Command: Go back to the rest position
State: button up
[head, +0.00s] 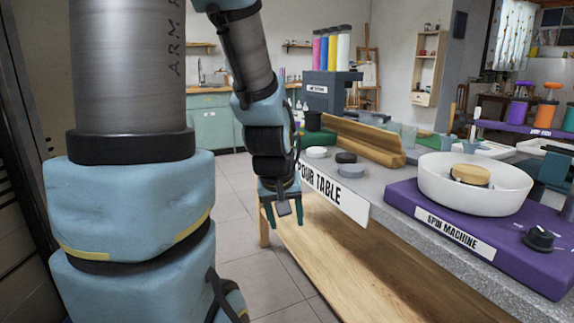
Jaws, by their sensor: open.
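My gripper (283,211) hangs pointing down at the left end of the pour table, in front of its edge. Its fingers are apart and nothing shows between them. My arm comes down from the top of the view to it, and another part of my arm fills the left side. The pour table (332,191) has a grey top and a white front sign.
A purple spin machine (450,233) with a white bowl (434,187) stands on the right part of the table. Round pucks (351,172) and a wooden trough (362,137) lie behind my gripper's side. The tiled floor (236,207) left of the table is clear.

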jog(key=s+a+f+m+g+y, duration=0.1)
jog(key=s+a+f+g, duration=0.1)
jog(key=s+a+g, duration=0.3)
notch_tip(320, 180, up, 15)
jog(key=a+t+p, duration=0.1)
jog(key=t+p, duration=0.1)
jog(key=p, duration=1.2)
jog(key=shift+w+a+m, duration=0.25)
jog(key=shift+m, duration=0.05)
